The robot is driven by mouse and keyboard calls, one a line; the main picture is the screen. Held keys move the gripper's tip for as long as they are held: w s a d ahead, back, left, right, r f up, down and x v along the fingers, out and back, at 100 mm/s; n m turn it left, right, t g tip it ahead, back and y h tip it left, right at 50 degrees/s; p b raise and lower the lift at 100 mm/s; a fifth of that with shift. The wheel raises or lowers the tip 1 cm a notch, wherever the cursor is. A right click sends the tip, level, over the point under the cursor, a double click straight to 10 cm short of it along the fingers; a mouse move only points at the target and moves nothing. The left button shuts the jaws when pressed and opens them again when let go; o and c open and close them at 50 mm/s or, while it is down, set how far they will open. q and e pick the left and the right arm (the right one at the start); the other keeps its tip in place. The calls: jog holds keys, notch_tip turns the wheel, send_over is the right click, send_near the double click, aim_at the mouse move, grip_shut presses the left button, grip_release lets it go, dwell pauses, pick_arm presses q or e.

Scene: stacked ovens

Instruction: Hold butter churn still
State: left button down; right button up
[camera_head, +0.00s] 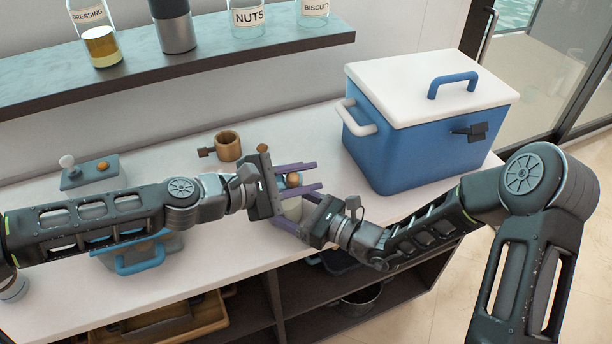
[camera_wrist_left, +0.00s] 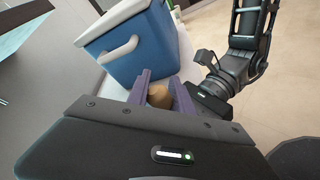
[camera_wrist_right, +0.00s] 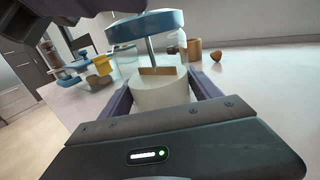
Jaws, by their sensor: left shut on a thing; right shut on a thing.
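The butter churn (camera_head: 290,208) stands on the white counter, largely hidden by my grippers in the head view. In the right wrist view it is a clear jar with pale contents (camera_wrist_right: 160,93), a blue lid (camera_wrist_right: 145,26), a metal rod and a wooden paddle (camera_wrist_right: 160,71). My right gripper (camera_head: 297,213) is shut on the jar's body, one purple finger on each side. My left gripper (camera_head: 304,178) is shut on a round wooden knob (camera_wrist_left: 159,95), higher up than the right gripper.
A blue cooler (camera_head: 430,130) with a white lid stands close by on the right. A brass mug (camera_head: 229,147) and a small brown object (camera_head: 263,148) are behind. A teal device (camera_head: 90,172) is at left. A shelf (camera_head: 180,65) of jars runs above; open shelving lies below.

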pick_arm(q)
jog(key=shift+s+a+m+g+h, duration=0.1)
jog(key=shift+m+g+h, duration=0.2)
jog(key=shift+g, duration=0.1)
jog(key=m+g, duration=0.1)
jog(key=g, duration=0.1)
jog(key=s+a+m+g, duration=0.1)
jog(key=m+g, duration=0.1)
jog(key=m+g+h, duration=0.1)
jog(key=m+g, duration=0.1)
jog(key=shift+s+a, duration=0.15)
jog(key=shift+a, duration=0.25)
jog(key=shift+s+a+m+g+y, duration=0.15)
jog(key=shift+a+m+g, duration=0.25)
jog(key=shift+m+g, duration=0.55)
jog(key=shift+s+a+m+g+y, duration=0.1)
jog(key=shift+a+m+g+y, duration=0.25)
jog(key=shift+m+g, duration=0.65)
jog(key=shift+s+a+m+g+y, duration=0.1)
jog(key=shift+a+m+g, duration=0.5)
jog(key=shift+g, duration=0.65)
jog(key=c, duration=1.1)
grip_release()
jog(key=shift+d, duration=0.2)
